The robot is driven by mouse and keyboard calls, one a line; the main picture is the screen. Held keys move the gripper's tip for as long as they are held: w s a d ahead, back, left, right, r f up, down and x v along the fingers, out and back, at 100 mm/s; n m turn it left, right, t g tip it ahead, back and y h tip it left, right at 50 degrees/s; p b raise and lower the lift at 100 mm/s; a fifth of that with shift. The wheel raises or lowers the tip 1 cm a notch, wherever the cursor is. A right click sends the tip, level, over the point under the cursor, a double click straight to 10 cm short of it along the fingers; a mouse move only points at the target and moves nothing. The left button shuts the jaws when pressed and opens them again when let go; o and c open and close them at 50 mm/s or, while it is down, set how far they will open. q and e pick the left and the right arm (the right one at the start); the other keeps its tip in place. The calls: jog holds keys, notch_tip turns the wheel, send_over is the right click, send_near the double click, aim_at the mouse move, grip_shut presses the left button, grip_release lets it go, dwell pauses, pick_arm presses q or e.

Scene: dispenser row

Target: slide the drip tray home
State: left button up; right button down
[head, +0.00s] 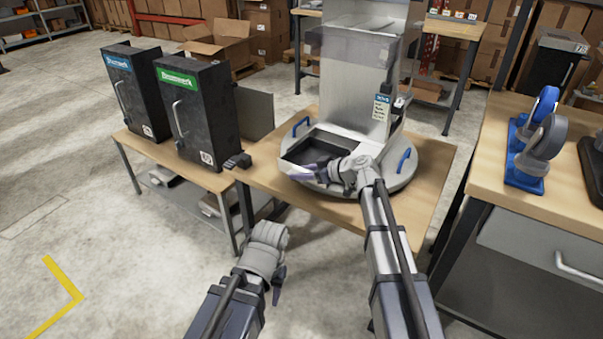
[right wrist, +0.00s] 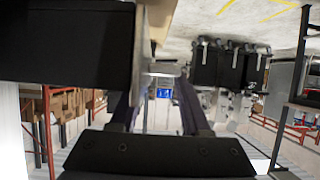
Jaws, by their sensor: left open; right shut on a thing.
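The dispenser (head: 356,85) is a tall grey metal housing on a round grey base (head: 405,178) with blue handles. Its drip tray (head: 318,143) shows as a dark, square, shallow recess at the front of the base. My right gripper (head: 306,172) is at the tray's front edge, its fingers pointing left, shut on what appears to be the tray's front part. The wrist and fingers hide the held spot. In the right wrist view, the fingers (right wrist: 160,108) stand beside a dark block at upper left. My left gripper (head: 278,284) is open and empty, low in front of the table.
The wooden table (head: 424,190) carries the dispenser. Two black cabinets (head: 198,115), with blue and green labels, stand on a bench at left. A workbench (head: 470,165) at right holds a blue stand (head: 524,180).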

aim_at(313, 162)
jog(key=shift+f, duration=0.2)
jog(key=shift+w+d, duration=0.1)
jog(key=shift+w, duration=0.05)
dwell(0.4)
jog(key=shift+w+d, duration=0.8)
jog(key=shift+w, duration=0.3)
jog(key=shift+w+d, duration=0.75)
jog(key=shift+w, duration=0.3)
jog(key=shift+w+d, duration=0.2)
jog(key=shift+w, duration=0.1)
